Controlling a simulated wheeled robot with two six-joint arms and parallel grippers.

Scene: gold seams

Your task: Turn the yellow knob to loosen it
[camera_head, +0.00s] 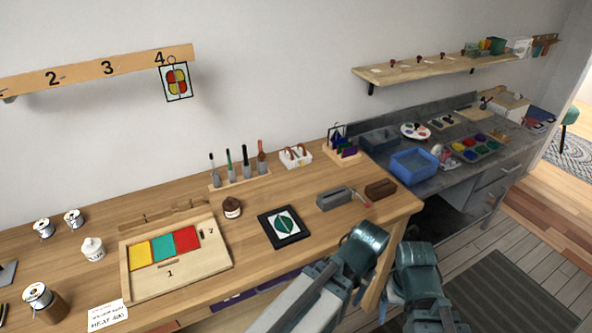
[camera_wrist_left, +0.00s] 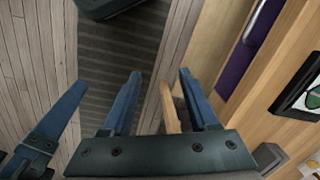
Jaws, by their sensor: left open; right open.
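I cannot make out a yellow knob in either view. A grey block-shaped fixture (camera_head: 335,198) with a small reddish handle lies near the right end of the wooden bench; part of a grey block (camera_wrist_left: 268,157) also shows at the lower right of the left wrist view. My left gripper (camera_wrist_left: 160,75) is open and empty, its two blue fingers over the floor beside the bench's edge. Its fingers are not clear in the head view. My right gripper (camera_head: 432,316) is low at the bottom of the head view, off the bench, open with nothing seen in it.
A grey side bench with a blue bin (camera_head: 414,167) stands right. Open floor (camera_head: 510,290) lies at lower right.

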